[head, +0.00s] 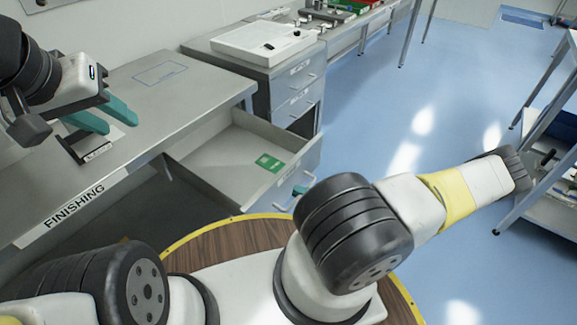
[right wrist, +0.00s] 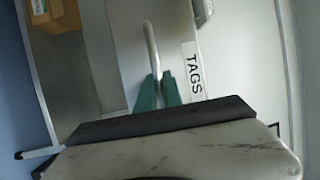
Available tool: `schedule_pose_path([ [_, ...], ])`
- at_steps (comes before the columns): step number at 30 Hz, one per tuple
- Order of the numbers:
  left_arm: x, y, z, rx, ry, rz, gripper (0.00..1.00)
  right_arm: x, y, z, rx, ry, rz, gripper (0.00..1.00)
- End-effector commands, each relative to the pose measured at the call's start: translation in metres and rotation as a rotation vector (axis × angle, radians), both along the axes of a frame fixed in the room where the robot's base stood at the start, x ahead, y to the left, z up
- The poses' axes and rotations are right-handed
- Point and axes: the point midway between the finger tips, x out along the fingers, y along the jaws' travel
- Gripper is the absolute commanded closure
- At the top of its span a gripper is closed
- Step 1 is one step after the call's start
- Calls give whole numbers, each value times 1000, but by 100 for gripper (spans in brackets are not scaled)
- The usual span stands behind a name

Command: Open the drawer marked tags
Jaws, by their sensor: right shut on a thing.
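The tags drawer (head: 215,165) stands pulled out below the finishing bench in the head view, with its inside showing. A green card (head: 269,163) lies in it. In the right wrist view its front bears the TAGS label (right wrist: 194,69) beside a light bar handle (right wrist: 152,45). My right gripper (right wrist: 158,84) is shut on that handle. In the head view only a bit of its teal fingers (head: 300,190) shows at the drawer front; my own arm hides the rest. My left gripper (head: 121,124) is open and empty above the bench top, near a small dark stand with a label.
The finishing bench (head: 180,105) fills the left. A metal rack (head: 540,150) stands at the right. The blue floor (head: 400,110) between is clear.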

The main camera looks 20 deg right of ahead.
Motion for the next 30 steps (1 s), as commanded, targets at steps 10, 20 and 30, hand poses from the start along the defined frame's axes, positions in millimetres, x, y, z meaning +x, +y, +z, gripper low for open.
schedule_pose_path([
  [10, 0, 0, 0, 0, 0, 0, 64, 0, 0, -1, -2, 2, -1, 67],
  [20, 0, 0, 0, 0, 0, 0, 64, -6, -12, -3, -4, 1, -2, 67],
  [30, 0, 0, 0, 0, 0, 0, 64, -34, -58, -13, -4, 1, -2, 67],
])
